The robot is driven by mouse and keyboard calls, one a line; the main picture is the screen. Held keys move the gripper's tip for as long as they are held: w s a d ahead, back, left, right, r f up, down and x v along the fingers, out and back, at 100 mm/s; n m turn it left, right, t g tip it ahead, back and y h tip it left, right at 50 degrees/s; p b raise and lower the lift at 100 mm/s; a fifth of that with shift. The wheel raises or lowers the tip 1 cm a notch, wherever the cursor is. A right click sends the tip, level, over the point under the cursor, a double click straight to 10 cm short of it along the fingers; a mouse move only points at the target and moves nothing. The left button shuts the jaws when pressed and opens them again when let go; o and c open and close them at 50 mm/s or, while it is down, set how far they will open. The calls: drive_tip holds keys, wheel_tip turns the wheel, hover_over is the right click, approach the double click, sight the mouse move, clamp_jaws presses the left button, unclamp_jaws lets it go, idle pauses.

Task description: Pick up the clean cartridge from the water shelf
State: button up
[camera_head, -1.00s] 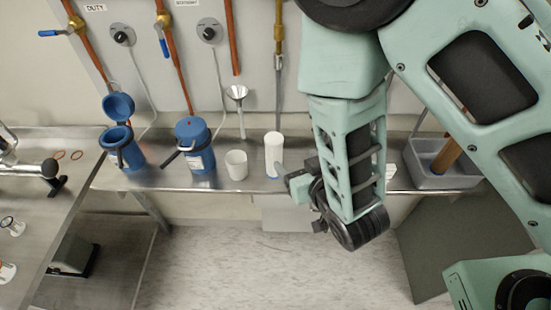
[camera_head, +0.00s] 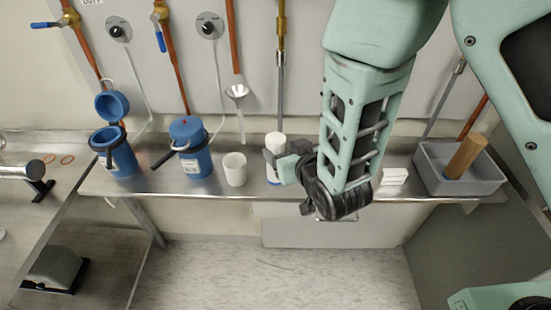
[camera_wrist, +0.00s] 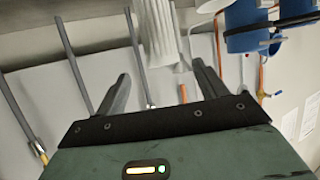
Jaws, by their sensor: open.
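The clean cartridge (camera_head: 275,140) is a white upright cylinder on the steel shelf (camera_head: 225,194) in the head view. Its middle is partly hidden by my gripper (camera_head: 282,162), and a bit of blue shows near its base. My gripper is at the cartridge's side, with its jaws open. In the wrist view, the white pleated cartridge (camera_wrist: 159,38) lies between the two spread fingers of my gripper (camera_wrist: 153,22). I cannot tell whether either finger touches it.
A white cup (camera_head: 235,170) stands just left of the cartridge. Two blue housings, one open (camera_head: 112,150) and one closed (camera_head: 190,150), stand further left. A white block (camera_head: 394,177) and a grey tub (camera_head: 460,172) are on the right. Pipes and a funnel (camera_head: 238,93) are behind.

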sight(278, 142)
drive_tip(key=shift+x, duration=0.8)
drive_tip(key=p+x, duration=0.3)
drive_tip(key=x, duration=0.1)
drive_tip(key=shift+w+a+r, duration=0.1)
drive_tip(key=shift+w+a, duration=0.1)
drive_tip(key=shift+a, duration=0.05)
drive_tip(key=shift+w+a+f, duration=0.15)
drive_tip(key=shift+w+f, duration=0.15)
drive_tip(key=shift+w, duration=0.05)
drive_tip(key=c, duration=1.4)
